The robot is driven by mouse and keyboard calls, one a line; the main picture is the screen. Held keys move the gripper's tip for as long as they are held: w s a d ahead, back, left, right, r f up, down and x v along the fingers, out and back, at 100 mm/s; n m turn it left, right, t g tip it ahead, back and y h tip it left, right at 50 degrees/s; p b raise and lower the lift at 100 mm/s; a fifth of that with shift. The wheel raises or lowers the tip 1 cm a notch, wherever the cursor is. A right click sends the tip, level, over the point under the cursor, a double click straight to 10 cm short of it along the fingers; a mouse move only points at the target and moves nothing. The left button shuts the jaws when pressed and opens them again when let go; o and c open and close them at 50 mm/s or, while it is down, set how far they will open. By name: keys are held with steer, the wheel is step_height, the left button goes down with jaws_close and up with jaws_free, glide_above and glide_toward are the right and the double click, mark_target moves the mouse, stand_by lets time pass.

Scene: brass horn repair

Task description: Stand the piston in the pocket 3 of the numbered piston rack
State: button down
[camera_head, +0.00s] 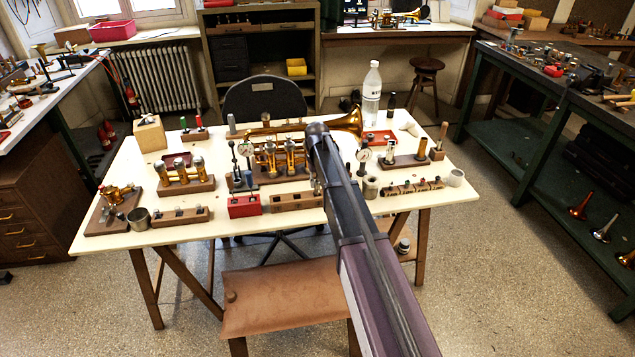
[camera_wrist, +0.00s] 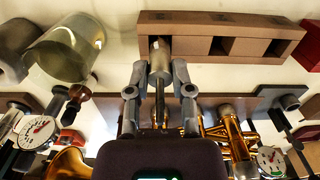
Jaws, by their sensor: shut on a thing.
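My gripper (camera_wrist: 159,92) is shut on the piston (camera_wrist: 160,62), a grey metal cylinder with a thin dark stem, seen between the two fingers in the wrist view. The numbered piston rack (camera_wrist: 225,20) is a brown wooden block with square pockets. The piston's far end overlaps the rack's end pocket at the picture's left; I cannot tell whether it is inside or above it. The other visible pockets look empty. In the head view the rack (camera_head: 297,201) lies at the table's front edge, and my arm hides most of my gripper and the piston. Pocket numbers are unreadable.
A red box (camera_head: 244,206) stands just left of the rack. A brass horn (camera_head: 345,122) lies behind my gripper, with dial gauges (camera_head: 363,157) nearby. A clear glass jar (camera_wrist: 65,50) is close by in the wrist view. The table (camera_head: 110,239) is crowded with tools and holders.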

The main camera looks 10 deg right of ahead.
steer(key=shift+f+b, duration=0.45)
steer(key=shift+f, duration=0.05)
steer(key=shift+c, duration=2.1)
jaws_free()
steer(key=s+r+p, duration=0.3)
steer(key=s, duration=1.1)
steer(key=s+r+p, duration=0.4)
steer(key=s, duration=1.1)
steer(key=shift+r+m, duration=0.15)
steer(key=shift+m, duration=0.15)
steer(key=shift+d, duration=0.1)
